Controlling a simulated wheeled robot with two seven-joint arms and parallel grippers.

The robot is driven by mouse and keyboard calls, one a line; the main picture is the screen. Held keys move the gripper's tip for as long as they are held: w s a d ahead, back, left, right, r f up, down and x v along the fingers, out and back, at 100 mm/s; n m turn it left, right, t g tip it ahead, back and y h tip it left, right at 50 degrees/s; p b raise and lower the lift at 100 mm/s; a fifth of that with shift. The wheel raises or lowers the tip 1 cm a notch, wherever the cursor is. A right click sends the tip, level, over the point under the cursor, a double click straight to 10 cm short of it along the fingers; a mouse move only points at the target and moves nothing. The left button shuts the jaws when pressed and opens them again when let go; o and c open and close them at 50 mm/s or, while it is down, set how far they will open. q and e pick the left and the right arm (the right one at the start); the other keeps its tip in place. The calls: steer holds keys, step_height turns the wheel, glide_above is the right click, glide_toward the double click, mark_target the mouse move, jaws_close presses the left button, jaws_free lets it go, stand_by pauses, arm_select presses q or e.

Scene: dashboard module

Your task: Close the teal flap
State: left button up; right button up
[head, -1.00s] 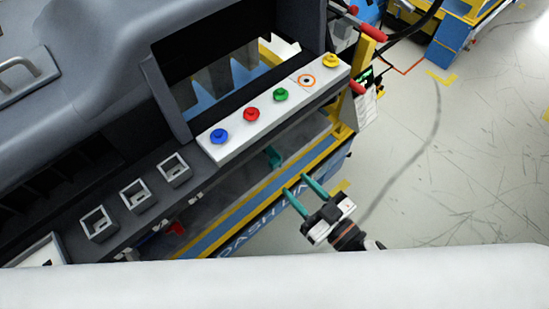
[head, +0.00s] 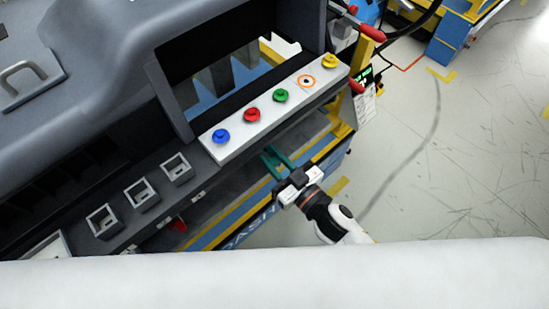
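A small teal part, which may be the edge of the teal flap, shows under the front ledge of the dashboard module, at the fingertips of my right gripper (head: 268,153). The fingers are teal as well, so I cannot tell where they end and that part begins, or whether they touch it. The two fingers stand apart with a dark gap between them. The flap's angle is hidden. My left gripper is not in view.
A white button strip (head: 240,141) with blue, red, green and yellow buttons lies just above my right gripper. Square sockets (head: 140,193) line the ledge to the left. A yellow post (head: 367,50) stands at the right end. The floor (head: 455,165) to the right is clear.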

jaws_close()
